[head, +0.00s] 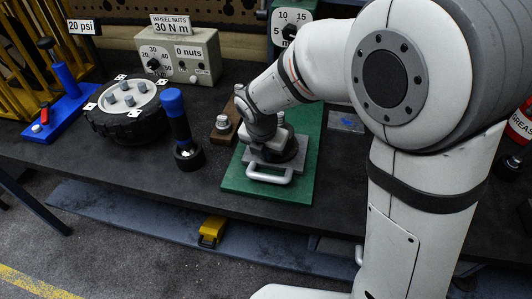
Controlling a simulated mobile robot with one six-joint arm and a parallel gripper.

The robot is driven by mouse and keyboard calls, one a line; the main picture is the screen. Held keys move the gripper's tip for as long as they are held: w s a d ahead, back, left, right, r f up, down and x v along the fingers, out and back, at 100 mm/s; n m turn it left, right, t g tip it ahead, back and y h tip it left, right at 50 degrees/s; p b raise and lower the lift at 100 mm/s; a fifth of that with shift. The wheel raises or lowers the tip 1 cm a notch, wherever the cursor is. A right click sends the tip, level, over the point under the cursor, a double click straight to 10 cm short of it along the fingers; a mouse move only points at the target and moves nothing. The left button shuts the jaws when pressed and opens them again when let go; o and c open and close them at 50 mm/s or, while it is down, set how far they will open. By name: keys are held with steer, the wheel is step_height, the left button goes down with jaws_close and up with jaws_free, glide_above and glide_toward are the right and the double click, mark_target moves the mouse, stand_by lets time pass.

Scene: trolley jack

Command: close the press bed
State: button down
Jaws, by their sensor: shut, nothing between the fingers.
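The press has a green base plate (233,182) lying on the dark bench. A grey bed with a pale loop handle (268,176) sits on it, and the handle faces the bench's front edge. My gripper (275,152) is at the end of my white arm, low over the bed and behind the handle. It is shut and empty. My wrist and dark parts beneath it hide much of the bed, so I cannot tell how far it is out or whether my fingers touch it.
A blue-topped tool (177,125) stands upright left of the press. A wheel (125,108) with studs lies farther left, near a blue pump (66,82). A wheel-nut box (178,56) stands behind. A yellow pedal (211,231) is below the bench. My arm covers the right side.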

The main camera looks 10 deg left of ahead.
steer(key=w+p, duration=0.2)
steer(key=w, duration=0.3)
steer(key=w+p, duration=0.2)
steer(key=w, duration=0.3)
steer(key=w+d+p, duration=0.1)
steer(key=w+p, duration=0.1)
steer(key=w, duration=0.4)
steer(key=shift+d, duration=0.1)
steer(key=shift+s, duration=0.1)
